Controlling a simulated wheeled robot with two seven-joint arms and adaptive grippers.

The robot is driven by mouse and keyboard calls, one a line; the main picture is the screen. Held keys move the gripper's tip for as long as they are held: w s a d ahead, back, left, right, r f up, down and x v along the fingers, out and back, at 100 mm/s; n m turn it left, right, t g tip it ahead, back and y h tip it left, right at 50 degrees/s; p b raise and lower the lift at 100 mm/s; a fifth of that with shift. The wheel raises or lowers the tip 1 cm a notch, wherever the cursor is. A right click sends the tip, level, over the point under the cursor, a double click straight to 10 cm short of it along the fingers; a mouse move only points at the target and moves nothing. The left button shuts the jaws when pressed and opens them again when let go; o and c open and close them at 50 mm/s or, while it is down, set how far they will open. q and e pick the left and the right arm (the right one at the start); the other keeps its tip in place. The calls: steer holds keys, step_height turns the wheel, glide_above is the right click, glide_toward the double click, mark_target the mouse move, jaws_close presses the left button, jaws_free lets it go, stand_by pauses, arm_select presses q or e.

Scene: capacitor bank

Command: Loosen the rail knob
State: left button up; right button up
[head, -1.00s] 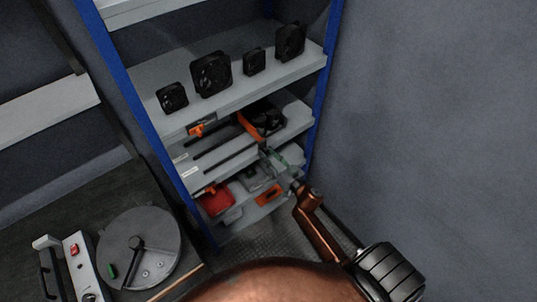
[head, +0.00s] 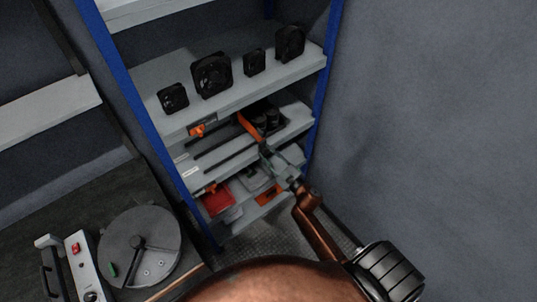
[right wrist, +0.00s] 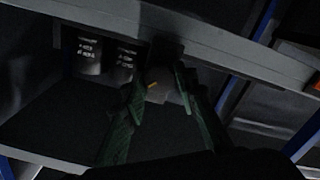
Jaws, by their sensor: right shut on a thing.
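My right gripper (head: 264,148) reaches into the blue-posted shelf rack at the front edge of a middle shelf. In the right wrist view its two dark green fingers (right wrist: 160,97) are shut on a dark grey knob (right wrist: 160,76) with a small orange mark, just below a pale shelf rail (right wrist: 195,38). In the head view the knob is hidden by the gripper. Black cylindrical capacitors (right wrist: 88,52) with white print stand behind the rail. My left gripper is not in view.
Several black fans (head: 211,75) stand on the shelf above. A red bin (head: 217,201) and an orange item (head: 268,194) lie on the lower shelf. A bench with a round grey disc (head: 140,248) is at lower left. A bare wall (head: 430,120) is at right.

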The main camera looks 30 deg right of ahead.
steer(key=n, duration=0.2)
steer(key=shift+f+n, duration=0.1)
steer(key=shift+n, duration=0.3)
steer(key=n+b, duration=0.1)
steer(key=n, duration=0.2)
steer(key=shift+n, duration=0.3)
steer(key=n+b, duration=0.2)
steer(key=n, duration=0.4)
steer(key=shift+n, duration=0.3)
steer(key=o, duration=1.2)
steer(key=shift+c, duration=0.2)
